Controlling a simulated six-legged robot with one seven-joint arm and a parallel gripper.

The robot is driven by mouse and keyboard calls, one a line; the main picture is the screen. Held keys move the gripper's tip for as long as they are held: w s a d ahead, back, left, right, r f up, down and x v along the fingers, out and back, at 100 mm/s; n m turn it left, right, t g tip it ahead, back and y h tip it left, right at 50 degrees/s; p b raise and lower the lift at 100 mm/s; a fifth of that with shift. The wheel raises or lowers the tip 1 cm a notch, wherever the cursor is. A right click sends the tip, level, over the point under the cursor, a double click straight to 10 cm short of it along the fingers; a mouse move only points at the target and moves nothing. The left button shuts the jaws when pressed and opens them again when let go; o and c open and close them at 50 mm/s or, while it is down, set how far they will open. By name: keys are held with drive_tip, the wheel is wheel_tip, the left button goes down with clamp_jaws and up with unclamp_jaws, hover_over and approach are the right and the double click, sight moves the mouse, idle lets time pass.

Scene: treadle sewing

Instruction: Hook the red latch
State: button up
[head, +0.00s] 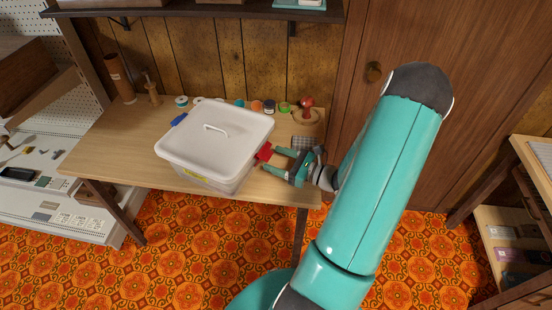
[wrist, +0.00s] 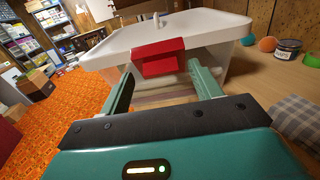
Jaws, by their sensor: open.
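A white lidded box (head: 195,160) stands on the wooden table, its lid on top with a white handle (head: 217,129). The red latch (head: 264,152) is on the box's right side, and a blue latch (head: 179,119) is on its left side. In the wrist view the red latch (wrist: 158,57) hangs from the lid rim and sticks out from the box wall; whether it is hooked cannot be told. My gripper (head: 276,158) is open at the right of the box. In the wrist view its fingers (wrist: 163,84) point at the box, just below and either side of the red latch, with nothing between them.
Thread spools (head: 255,106) and small jars line the table's back edge. A red pincushion-like knob (head: 307,103) and a folded checked cloth (head: 303,142) lie right of the box. The table's front edge (head: 255,197) is close to my gripper. A wooden cabinet stands behind my arm.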

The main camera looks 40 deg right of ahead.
sight(267, 151)
drive_tip(key=shift+w+a, duration=0.15)
drive_tip(key=shift+w, duration=0.25)
drive_tip(key=c, duration=1)
drive_tip(key=shift+r, duration=0.15)
drive_tip(key=shift+w+a+r+g+h, duration=0.1)
drive_tip(key=shift+w+r+g+h, duration=0.15)
drive_tip(key=shift+g, duration=0.35)
drive_tip(key=shift+w+a+r+g+h, duration=0.15)
drive_tip(key=shift+r+g, duration=0.15)
drive_tip(key=shift+g, duration=0.3)
drive_tip(key=shift+w+a+r+g+h, duration=0.1)
drive_tip(key=shift+w+r+g+h, duration=0.2)
drive_tip(key=shift+g, duration=0.5)
drive_tip(key=shift+w+r+g+h, duration=0.3)
drive_tip(key=shift+g, duration=0.5)
drive_tip(key=o, duration=1)
